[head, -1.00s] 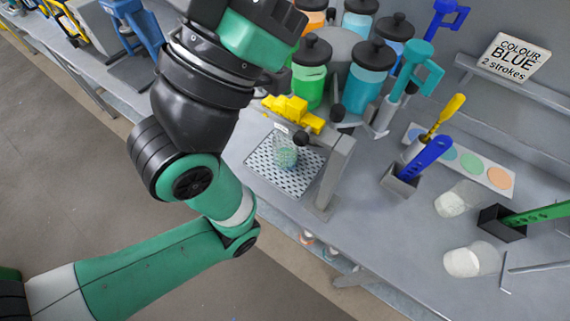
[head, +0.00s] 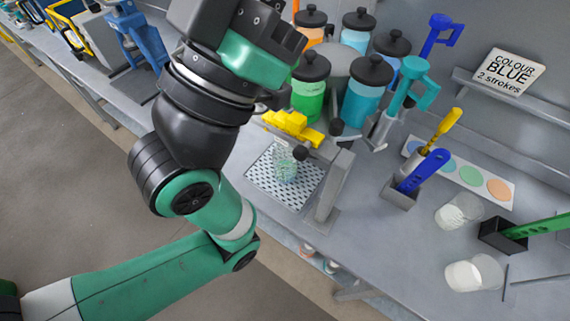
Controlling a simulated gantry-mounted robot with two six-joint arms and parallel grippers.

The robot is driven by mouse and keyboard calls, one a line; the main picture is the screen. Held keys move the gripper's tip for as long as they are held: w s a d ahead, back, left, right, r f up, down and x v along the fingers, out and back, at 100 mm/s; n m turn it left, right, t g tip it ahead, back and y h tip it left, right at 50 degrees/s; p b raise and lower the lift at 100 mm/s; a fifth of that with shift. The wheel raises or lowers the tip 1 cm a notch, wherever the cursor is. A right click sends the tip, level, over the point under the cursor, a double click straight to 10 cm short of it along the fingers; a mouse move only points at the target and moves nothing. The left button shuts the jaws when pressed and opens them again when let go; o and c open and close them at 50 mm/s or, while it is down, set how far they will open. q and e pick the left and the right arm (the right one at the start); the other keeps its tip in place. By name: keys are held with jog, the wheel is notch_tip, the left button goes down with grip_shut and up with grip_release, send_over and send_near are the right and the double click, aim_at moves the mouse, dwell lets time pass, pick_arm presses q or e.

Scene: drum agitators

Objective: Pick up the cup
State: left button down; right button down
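A clear cup (head: 285,168) with a faint greenish tint stands on a perforated drip tray (head: 262,190), under a yellow dispenser part (head: 292,125) beside a grey post. Two more clear cups, each with white contents, are at the right: one tilted cup (head: 458,211) and one nearer the front edge (head: 474,272). My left arm comes in from the lower left and rises left of the tray to the top edge. Its gripper fingers do not show; the upper wrist hides that area or is cut off. My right gripper is out of view.
Lidded jars, among them green (head: 308,98) and blue (head: 366,92), stand behind the dispenser. A blue-handled tool (head: 424,170) sits in a grey holder. A colour strip (head: 472,172) and a sign "COLOUR BLUE 2 strokes" (head: 509,72) are right. The bench front is clear.

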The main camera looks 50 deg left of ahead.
pick_arm(q)
grip_release()
dwell(0.5)
